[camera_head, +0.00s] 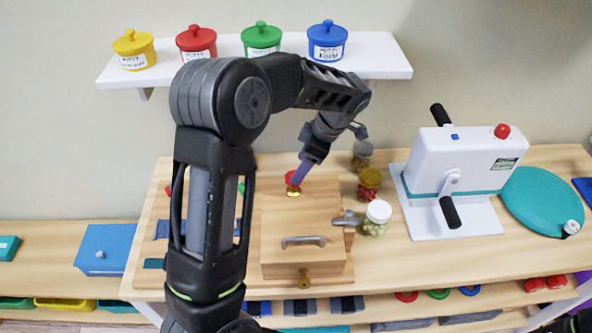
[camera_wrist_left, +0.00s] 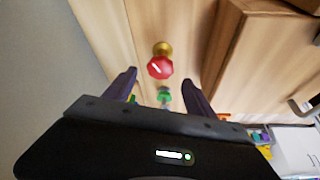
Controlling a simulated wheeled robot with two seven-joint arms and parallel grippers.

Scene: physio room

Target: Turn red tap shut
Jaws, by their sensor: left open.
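The red tap (camera_head: 291,178) is a red knob on a brass base, by the back of the wooden box on the wooden board. In the left wrist view the red knob (camera_wrist_left: 159,68) shows a short white slanted line, with its brass base (camera_wrist_left: 162,48) behind it. My left gripper (camera_head: 300,177) reaches down to the tap from the back right. Its purple fingers (camera_wrist_left: 160,77) are open, one on each side of the knob, with a visible gap to each. The head view shows the fingers partly overlapping the tap. My right gripper is not in view.
The wooden box (camera_head: 315,205) with a grey handle stands close to the tap. Jars (camera_head: 377,217) stand right of the box, then a white crank machine (camera_head: 460,165). A shelf (camera_head: 378,60) with putty pots hangs behind.

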